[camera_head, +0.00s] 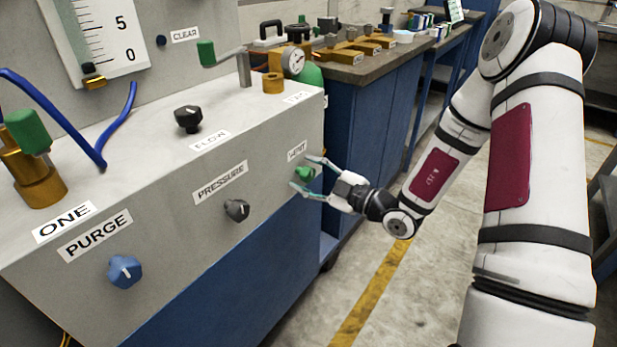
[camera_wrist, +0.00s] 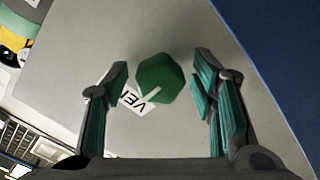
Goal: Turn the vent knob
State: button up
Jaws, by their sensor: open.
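The vent knob (camera_head: 304,173) is small and green, on the front face of the grey panel at its right end, under a label that reads VENT (camera_head: 297,149). In the wrist view the green vent knob (camera_wrist: 160,79) is faceted with a pale pointer line, and it partly covers the label (camera_wrist: 133,99). My gripper (camera_head: 308,175) is open at the knob, one finger above it and one below. In the wrist view the open fingers (camera_wrist: 160,90) stand left and right of the knob, with a gap visible on each side.
A green-handled lever (camera_head: 207,53) and a gauge (camera_head: 293,61) stand on top. A blue workbench (camera_head: 375,115) is behind; open floor lies right.

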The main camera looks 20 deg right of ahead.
jog(key=shift+a, duration=0.1)
jog(key=c, duration=1.2)
jog(key=shift+o, duration=0.2)
